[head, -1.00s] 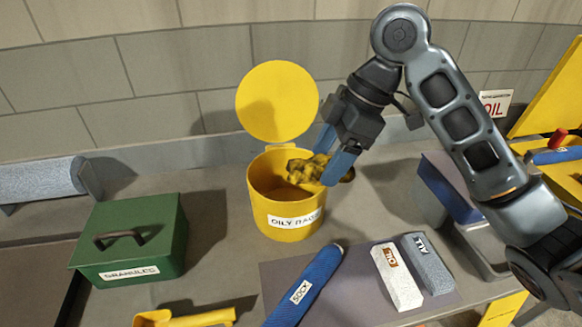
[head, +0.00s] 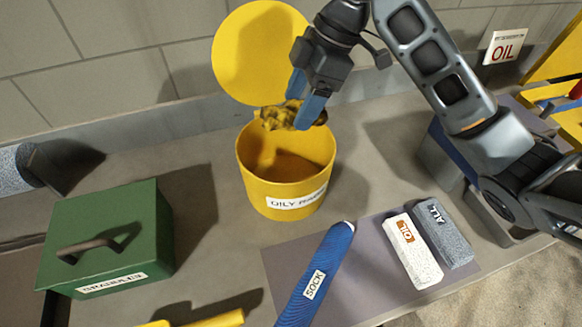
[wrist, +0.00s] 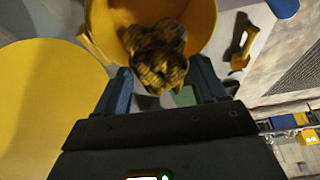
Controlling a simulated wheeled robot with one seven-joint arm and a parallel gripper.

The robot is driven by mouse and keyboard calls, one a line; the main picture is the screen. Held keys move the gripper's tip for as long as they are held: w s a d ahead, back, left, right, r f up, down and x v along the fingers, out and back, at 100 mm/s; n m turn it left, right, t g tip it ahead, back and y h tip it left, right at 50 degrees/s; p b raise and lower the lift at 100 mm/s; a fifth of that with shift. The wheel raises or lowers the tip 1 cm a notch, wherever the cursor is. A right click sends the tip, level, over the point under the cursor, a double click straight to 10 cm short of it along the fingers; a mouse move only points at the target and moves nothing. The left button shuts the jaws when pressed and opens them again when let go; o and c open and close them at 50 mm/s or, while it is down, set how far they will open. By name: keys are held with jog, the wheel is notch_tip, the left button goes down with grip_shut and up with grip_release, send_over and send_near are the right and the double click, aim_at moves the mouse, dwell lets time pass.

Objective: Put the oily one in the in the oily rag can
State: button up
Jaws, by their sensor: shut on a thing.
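The oily rag (head: 285,115), crumpled and dark yellow-brown, is between the blue fingers of my gripper (head: 308,108). My gripper is shut on it and holds it above the back rim of the oily rag can. The rag also shows in the wrist view (wrist: 157,55), in front of the can's mouth. The yellow oily rag can (head: 285,185) stands upright on the bench with its round lid (head: 255,50) raised at the back. The can's inside looks empty where it shows; part of it is shaded.
A green granules box (head: 105,235) stands left of the can. A blue sock (head: 318,275) lies in front, beside a white OIL block (head: 413,252) and a grey ALL block (head: 442,232) on a grey mat (head: 285,255). A yellow scoop (head: 205,319) lies at the front.

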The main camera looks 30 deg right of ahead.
notch_tip(320, 180, down, 2)
jog(key=shift+f+b, duration=0.2)
jog(key=shift+b, duration=0.4)
jog(key=o, duration=1.1)
jog(key=shift+r, duration=0.1)
jog(key=v, duration=0.7)
jog(key=shift+s+d+r, duration=0.15)
jog(key=shift+r, duration=0.15)
jog(key=shift+s, duration=0.1)
